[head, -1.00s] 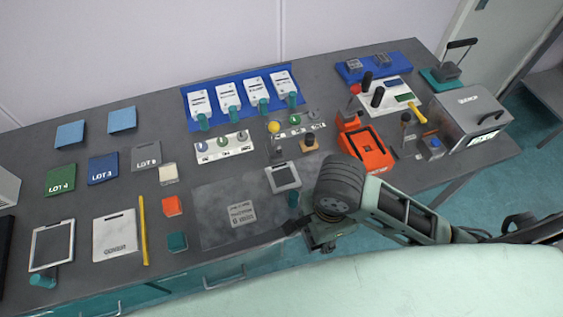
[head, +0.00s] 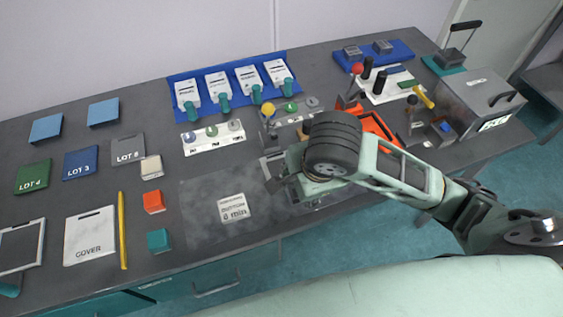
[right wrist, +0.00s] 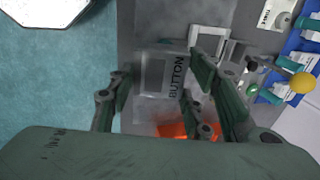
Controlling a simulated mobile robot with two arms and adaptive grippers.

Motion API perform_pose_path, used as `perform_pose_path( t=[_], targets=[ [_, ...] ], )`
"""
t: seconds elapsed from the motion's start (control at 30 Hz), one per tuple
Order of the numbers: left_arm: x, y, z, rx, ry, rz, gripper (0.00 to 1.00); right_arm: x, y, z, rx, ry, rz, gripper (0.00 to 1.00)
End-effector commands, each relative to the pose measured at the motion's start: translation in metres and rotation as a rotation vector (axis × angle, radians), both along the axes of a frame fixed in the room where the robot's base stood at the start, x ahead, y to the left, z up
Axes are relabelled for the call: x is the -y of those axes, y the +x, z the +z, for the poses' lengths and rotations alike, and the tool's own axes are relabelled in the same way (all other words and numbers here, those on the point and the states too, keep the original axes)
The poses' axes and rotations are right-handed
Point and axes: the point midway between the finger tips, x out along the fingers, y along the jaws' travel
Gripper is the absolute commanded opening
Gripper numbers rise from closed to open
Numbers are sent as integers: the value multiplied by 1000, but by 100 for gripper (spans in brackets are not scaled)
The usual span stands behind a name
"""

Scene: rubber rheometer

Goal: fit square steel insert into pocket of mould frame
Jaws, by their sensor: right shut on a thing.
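My right gripper (head: 298,190) is over the front right of the bench's pale grey mat, its jaws pointing down. In the right wrist view its two fingers (right wrist: 160,78) stand either side of a grey square plate lettered BUTTON (right wrist: 152,74), which appears to be the steel insert in its grasp. A small light-rimmed square frame (head: 272,163), apparently the mould frame, is just behind the gripper and partly hidden by it. Its rim also shows beyond the fingers in the right wrist view (right wrist: 217,40). Whether insert and frame touch is unclear. My left gripper is out of view.
The mat (head: 200,215) carries a label card (head: 233,208). An orange tray (head: 378,126) is close behind my right arm. A yellow-knobbed fixture (head: 268,110) stands behind the frame. A COVER plate (head: 90,237) and yellow strip (head: 122,230) lie left.

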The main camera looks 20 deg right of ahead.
Motion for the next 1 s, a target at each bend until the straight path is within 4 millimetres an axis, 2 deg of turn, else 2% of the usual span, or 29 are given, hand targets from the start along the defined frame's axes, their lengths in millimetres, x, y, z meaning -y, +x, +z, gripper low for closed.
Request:
perform_pose_path(
  t=[0.1, 0.43, 0.5, 0.63, 0.87, 1.0],
  targets=[
    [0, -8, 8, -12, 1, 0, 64, 0, 34, 5, 2, -2, -4, 9],
    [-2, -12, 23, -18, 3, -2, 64, -4, 111, 2, -1, -1, 0, 9],
    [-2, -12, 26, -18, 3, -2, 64, -3, 112, -19, -5, -3, 0, 9],
    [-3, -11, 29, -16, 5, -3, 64, -3, 118, -38, -2, -2, 2, 9],
    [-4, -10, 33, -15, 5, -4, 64, -4, 124, -57, -1, -2, 2, 9],
    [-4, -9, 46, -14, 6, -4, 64, -5, 131, -49, -95, -3, -1, 9]
  ],
)
